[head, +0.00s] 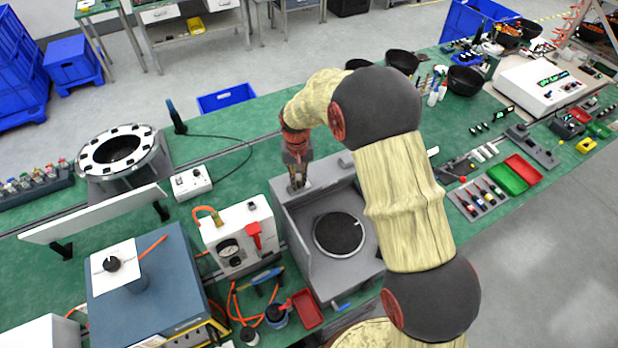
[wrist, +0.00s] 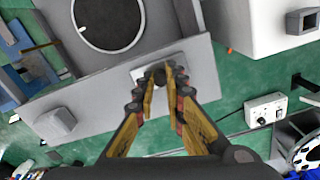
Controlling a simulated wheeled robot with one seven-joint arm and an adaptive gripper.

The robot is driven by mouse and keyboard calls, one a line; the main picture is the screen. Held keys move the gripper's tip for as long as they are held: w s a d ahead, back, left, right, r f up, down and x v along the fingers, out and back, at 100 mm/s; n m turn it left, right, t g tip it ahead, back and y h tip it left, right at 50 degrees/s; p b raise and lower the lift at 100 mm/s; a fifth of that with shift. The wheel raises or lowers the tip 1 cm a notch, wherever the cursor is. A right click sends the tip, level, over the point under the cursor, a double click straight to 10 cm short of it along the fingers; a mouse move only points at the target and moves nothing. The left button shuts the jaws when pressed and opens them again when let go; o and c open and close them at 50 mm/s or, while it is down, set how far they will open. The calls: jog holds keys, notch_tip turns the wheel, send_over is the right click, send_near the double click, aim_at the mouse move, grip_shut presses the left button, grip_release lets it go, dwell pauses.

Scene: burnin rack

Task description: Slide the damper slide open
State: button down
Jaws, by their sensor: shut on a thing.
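A grey box unit (head: 296,222) with a round dark disc (head: 339,234) stands on the green bench, left of my arm in the head view. On its far ledge is a small light plate, which I take as the damper slide; it also shows in the wrist view (wrist: 178,61). My gripper (head: 297,184) points down at this ledge. In the wrist view my gripper (wrist: 161,80) is shut on a small dark knob (wrist: 160,75) at the plate. The fingers hide most of the knob and part of the plate. How far the slide stands open I cannot tell.
A white gauge box (head: 238,235) with a red handle stands close left of the grey unit. A small white control box (head: 190,183) and its cable lie further left. Red and green trays (head: 522,168) are to the right. Bench behind the unit is partly clear.

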jog(key=shift+s+a, duration=0.35)
jog(key=shift+a, duration=0.55)
jog(key=shift+d, duration=0.1)
jog(key=c, duration=1.8)
grip_release()
jog(key=shift+a, duration=0.25)
jog(key=shift+c, duration=0.2)
jog(key=shift+d, duration=0.1)
jog(key=shift+r, duration=0.1)
notch_tip(320, 180, up, 12)
jog(key=shift+f, duration=0.1)
